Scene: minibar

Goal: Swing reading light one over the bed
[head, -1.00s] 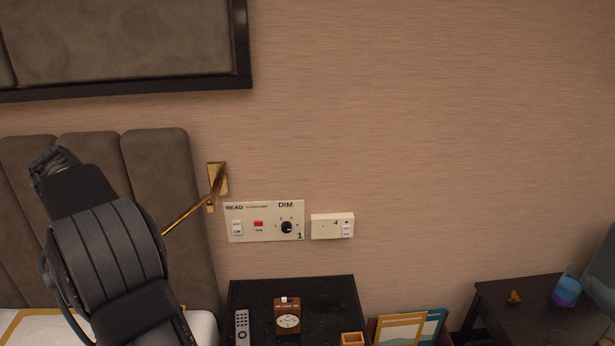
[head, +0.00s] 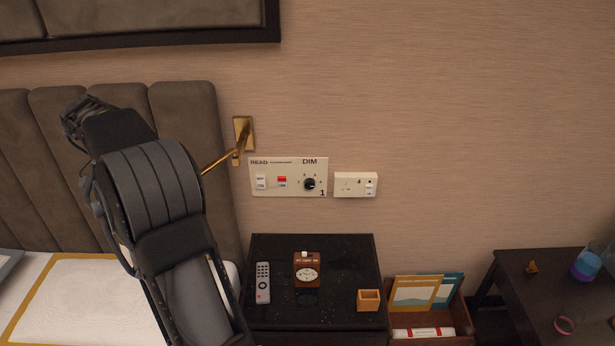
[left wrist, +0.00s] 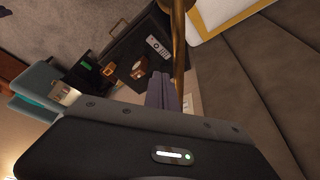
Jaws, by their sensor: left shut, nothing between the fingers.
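Reading light one has a brass wall plate (head: 243,133) beside the headboard in the head view. Its brass arm (head: 218,162) slants down to the left and passes behind my left arm, so the lamp head is hidden. In the left wrist view a thick brass rod (left wrist: 178,45) runs down beside the fingers of my left gripper (left wrist: 160,77). The gripper is shut and empty, close to the rod; I cannot tell whether they touch. The bed (head: 85,300) lies at the lower left, partly covered by my arm. My right gripper is not in view.
A wall panel marked 1 (head: 288,190) and a small socket plate (head: 356,185) sit right of the light. The black nightstand (head: 340,250) below holds a remote (head: 263,283), clock (head: 307,270) and small wooden box (head: 368,300). The padded headboard (head: 185,120) stands behind my arm.

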